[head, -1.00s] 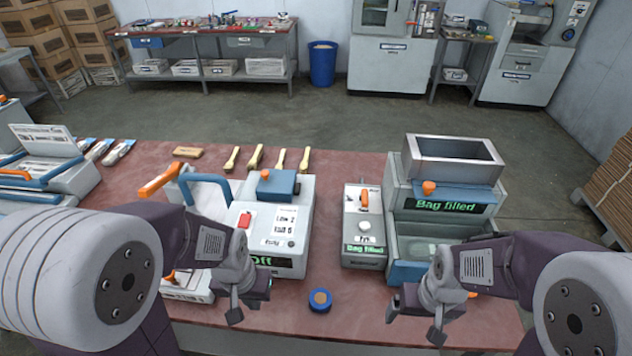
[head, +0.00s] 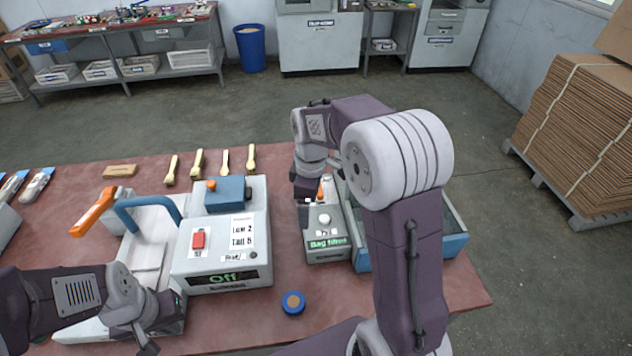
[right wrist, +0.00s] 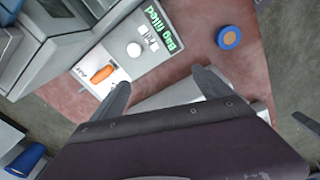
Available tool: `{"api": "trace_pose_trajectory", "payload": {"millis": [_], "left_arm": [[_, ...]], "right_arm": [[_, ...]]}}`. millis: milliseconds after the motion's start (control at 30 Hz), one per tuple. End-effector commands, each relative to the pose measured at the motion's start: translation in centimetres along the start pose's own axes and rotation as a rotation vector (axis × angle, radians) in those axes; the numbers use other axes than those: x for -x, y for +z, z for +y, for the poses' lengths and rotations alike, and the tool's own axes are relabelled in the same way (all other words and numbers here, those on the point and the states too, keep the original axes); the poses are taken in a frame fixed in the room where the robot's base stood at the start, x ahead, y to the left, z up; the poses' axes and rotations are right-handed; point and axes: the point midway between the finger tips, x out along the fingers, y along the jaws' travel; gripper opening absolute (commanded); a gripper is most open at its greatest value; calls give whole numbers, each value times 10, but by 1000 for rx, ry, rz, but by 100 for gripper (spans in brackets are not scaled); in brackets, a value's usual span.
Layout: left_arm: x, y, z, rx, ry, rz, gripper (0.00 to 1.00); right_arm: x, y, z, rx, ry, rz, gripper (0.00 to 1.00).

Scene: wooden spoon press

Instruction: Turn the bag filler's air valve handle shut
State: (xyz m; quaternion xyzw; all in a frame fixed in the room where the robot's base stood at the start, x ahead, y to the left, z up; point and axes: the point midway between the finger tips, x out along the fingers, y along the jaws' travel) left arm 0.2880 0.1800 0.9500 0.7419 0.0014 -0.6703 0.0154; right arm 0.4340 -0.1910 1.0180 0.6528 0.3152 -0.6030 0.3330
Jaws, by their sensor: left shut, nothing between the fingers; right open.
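The bag filler's control box (head: 327,243) stands on the red table, with a green "Bag filled" display and a white button. Its orange air valve handle (head: 321,190) is partly hidden by my right arm; the right wrist view shows the handle (right wrist: 103,74) whole on a white plate. My right gripper (right wrist: 161,79) is open and empty. One finger is close to the handle in that view, and I cannot tell whether it touches. In the head view the right gripper (head: 304,208) is at the box's left side. My left gripper (head: 148,344) is shut and empty at the table's front left.
The bag filler's blue-trimmed tray (head: 456,244) is right of the box, mostly behind my right arm. A grey sealing machine (head: 224,262) reading "Off" stands to the left. A blue round tape roll (head: 293,303) lies in front. Several wooden spoons (head: 197,163) lie behind.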

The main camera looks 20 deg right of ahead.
Motion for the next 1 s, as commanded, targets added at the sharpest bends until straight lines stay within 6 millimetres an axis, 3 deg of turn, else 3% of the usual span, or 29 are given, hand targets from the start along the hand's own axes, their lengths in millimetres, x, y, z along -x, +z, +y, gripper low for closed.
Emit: {"api": "trace_pose_trajectory", "payload": {"millis": [200,400,600,833,1000], "left_arm": [[33,-3,1,0,0,0,0],[63,-7,1,0,0,0,0],[73,-8,1,0,0,0,0],[72,-7,1,0,0,0,0],[77,-8,2,0,0,0,0]], "right_arm": [[28,-25,82,263,0,-12,89],[14,-21,141,377,-30,-31,89],[-12,-9,154,368,-65,-43,89],[-24,-7,153,365,-69,-44,89],[-58,-5,151,365,-71,-44,89]]}}
